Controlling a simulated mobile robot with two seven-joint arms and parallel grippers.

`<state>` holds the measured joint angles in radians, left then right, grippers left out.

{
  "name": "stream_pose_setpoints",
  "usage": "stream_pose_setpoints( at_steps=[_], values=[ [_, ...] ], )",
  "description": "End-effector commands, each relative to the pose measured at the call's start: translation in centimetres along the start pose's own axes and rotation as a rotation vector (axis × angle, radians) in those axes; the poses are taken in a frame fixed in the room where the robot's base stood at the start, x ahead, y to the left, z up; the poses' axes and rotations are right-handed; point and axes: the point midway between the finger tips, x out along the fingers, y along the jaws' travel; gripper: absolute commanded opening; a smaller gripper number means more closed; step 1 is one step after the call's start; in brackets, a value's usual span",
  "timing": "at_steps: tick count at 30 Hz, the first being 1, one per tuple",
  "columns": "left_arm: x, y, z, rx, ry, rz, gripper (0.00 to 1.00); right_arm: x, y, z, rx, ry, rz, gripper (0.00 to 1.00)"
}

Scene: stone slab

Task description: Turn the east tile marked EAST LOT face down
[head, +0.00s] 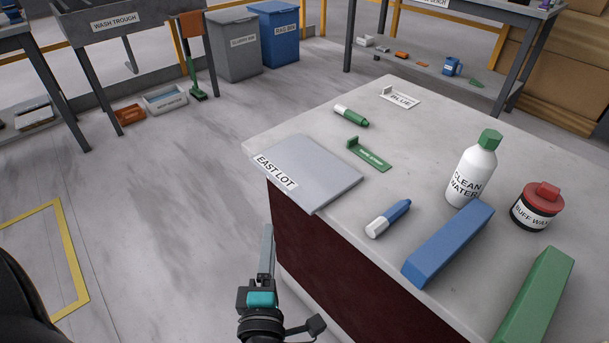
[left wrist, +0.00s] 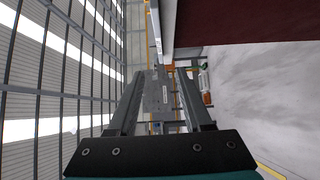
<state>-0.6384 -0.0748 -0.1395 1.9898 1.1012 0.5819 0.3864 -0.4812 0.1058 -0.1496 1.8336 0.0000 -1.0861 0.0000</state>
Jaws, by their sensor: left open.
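The grey east tile (head: 318,172) lies flat near the left corner of the stone-topped counter (head: 285,122). Its white EAST LOT label (head: 275,170) faces up along its left edge. The tile's front edge reaches the counter's edge and seems to stick out a little over it. My left gripper (head: 291,276) is open and empty, below and in front of the tile, beside the dark red counter side. In the left wrist view the open fingers (left wrist: 162,72) have nothing between them, and the counter's edge is at the top. My right gripper is out of view.
Near the tile lie a green marker (head: 351,116), a green label stand (head: 369,154) and a blue marker (head: 388,218). A blue bar (head: 448,244), a CLEAN WATER bottle (head: 471,176), a red-lidded jar (head: 537,207) and a green bar (head: 536,300) stand further right.

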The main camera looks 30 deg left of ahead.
Motion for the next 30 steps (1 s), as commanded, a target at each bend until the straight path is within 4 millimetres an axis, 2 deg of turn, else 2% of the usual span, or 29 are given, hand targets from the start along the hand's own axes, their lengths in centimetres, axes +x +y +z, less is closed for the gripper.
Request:
stream_pose_setpoints(
  at_steps=[13,18,23,30],
  values=[
    [7.7,0.1,0.1,0.001,-0.001,0.004,0.50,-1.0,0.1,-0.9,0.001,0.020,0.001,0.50],
    [9.2,0.1,0.1,0.003,-0.002,0.002,0.50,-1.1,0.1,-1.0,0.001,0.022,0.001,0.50],
    [9.9,0.1,0.2,0.003,-0.004,0.001,0.50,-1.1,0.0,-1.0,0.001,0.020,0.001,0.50],
    [12.8,0.2,0.6,0.002,-0.002,0.003,0.50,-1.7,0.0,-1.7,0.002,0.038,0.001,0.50]
  ],
)
